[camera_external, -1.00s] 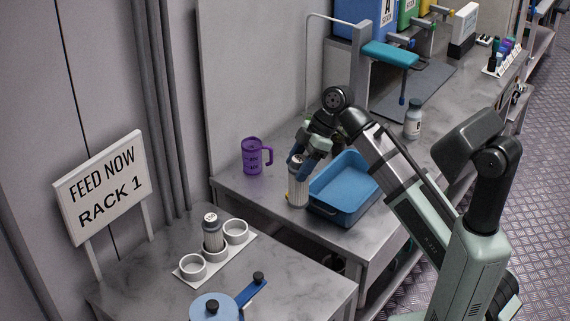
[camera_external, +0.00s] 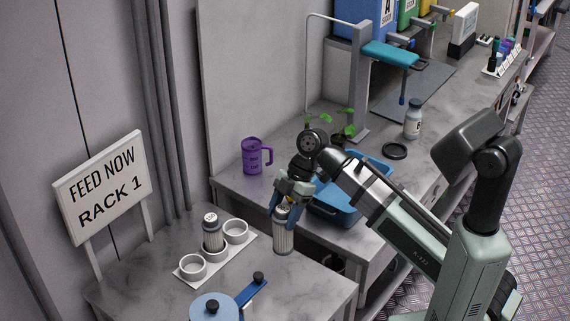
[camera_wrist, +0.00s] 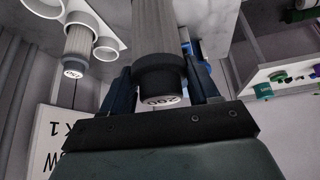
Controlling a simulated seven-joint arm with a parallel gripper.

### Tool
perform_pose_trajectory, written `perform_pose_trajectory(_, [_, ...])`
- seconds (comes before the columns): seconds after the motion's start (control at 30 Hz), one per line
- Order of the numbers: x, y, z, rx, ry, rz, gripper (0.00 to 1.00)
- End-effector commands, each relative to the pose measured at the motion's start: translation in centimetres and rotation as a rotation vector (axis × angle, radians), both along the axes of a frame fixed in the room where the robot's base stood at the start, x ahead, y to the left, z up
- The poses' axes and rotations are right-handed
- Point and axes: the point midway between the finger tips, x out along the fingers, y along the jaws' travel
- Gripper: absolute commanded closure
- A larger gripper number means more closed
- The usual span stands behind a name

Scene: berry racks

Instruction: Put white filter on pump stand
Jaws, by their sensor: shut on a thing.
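A white pleated filter (camera_external: 283,239) with a dark cap hangs upright in my gripper (camera_external: 285,208), above the gap between the two tables. In the wrist view the filter (camera_wrist: 152,25) shows between the two fingers of my gripper (camera_wrist: 162,84), its dark cap marked with a number that looks like 200. A white stand (camera_external: 215,258) with three round cups is on the near table, left of the held filter. Its middle cup holds another dark-capped filter (camera_external: 212,236); the outer two cups look empty. I cannot tell which fixture is the pump stand.
A blue round lidded device (camera_external: 213,308) with a blue lever (camera_external: 250,291) stands at the near table's front. A "FEED NOW RACK 1" sign (camera_external: 103,188) stands at left. The far table holds a purple mug (camera_external: 252,157), blue tray (camera_external: 335,207), plant (camera_external: 347,129) and jar (camera_external: 413,120).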

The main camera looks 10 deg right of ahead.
Motion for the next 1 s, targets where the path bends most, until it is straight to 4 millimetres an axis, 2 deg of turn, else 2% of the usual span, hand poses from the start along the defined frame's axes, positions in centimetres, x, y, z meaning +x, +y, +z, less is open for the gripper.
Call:
perform_pose_trajectory(0.37, [0.0,-0.1,-2.9,-0.001,0.001,0.0,0.87])
perform_pose_trajectory(0.7, [0.0,0.0,-7.0,-0.001,0.001,0.0,0.87])
perform_pose_trajectory(1.0, [0.0,0.0,-8.7,0.0,0.0,-0.001,0.87])
